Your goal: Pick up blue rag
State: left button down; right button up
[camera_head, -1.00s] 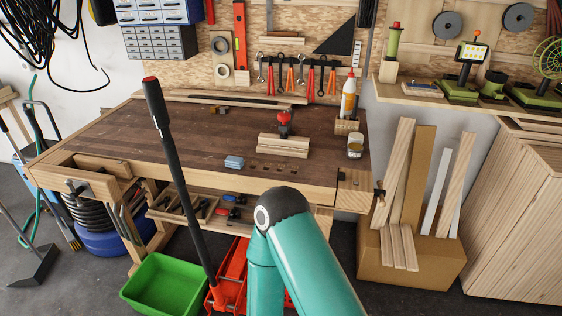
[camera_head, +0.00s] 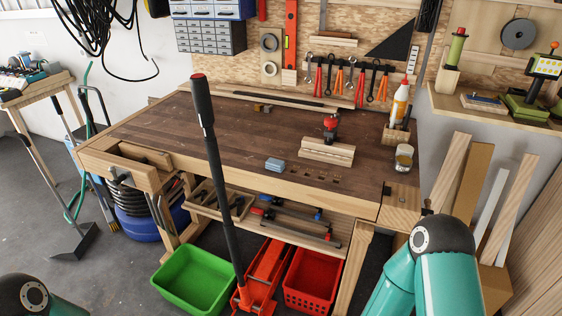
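A small light blue folded piece, which looks like the blue rag (camera_head: 275,165), lies on the dark top of the wooden workbench (camera_head: 180,130), close to its front edge. Nothing covers it. Neither gripper is in view. Only a teal link of my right arm shows at the lower right, and a dark joint of my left arm shows at the lower left corner. Both are well apart from the rag.
A long black handle (camera_head: 215,160) rises from a red jack (camera_head: 265,278) in front of the bench. A wooden block (camera_head: 327,151) and a jar (camera_head: 404,158) stand right of the rag. Green (camera_head: 194,279) and red (camera_head: 313,281) bins sit below. The bench's left middle is clear.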

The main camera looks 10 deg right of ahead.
aim_at(276, 165)
jog(key=i, duration=0.85)
